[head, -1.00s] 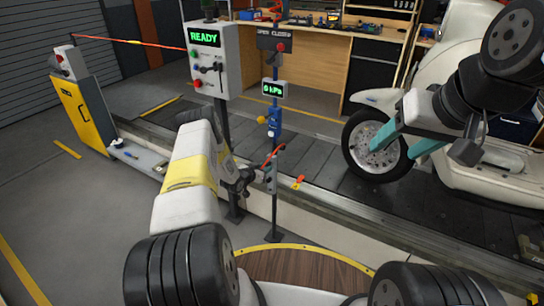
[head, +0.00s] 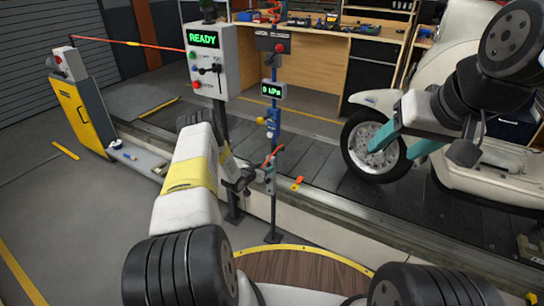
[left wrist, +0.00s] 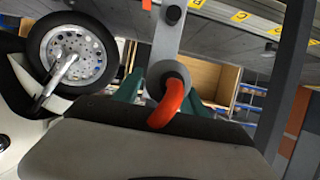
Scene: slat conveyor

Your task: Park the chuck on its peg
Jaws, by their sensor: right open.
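The chuck (left wrist: 168,76) is a grey round piece with a red-orange hose (left wrist: 170,104) curving from its end. In the left wrist view it sits between the teal fingers of my left gripper (left wrist: 162,88), which look shut on it. In the head view my left gripper (head: 252,180) is at the blue-grey post (head: 275,205), and the hose (head: 272,156) shows beside it. A grey bar with a black knob (left wrist: 173,14) stands just beyond the chuck; I cannot tell whether this is the peg or whether they touch. My right gripper (head: 393,152) is open and empty before the scooter's front wheel.
A panel reading READY (head: 208,58) stands behind my left arm. A gauge (head: 273,91) is on the post. The white scooter (head: 470,165) stands on the slat conveyor (head: 335,190) at right. An orange piece (head: 297,183) lies at the conveyor's near edge. A yellow cabinet (head: 78,115) is at left.

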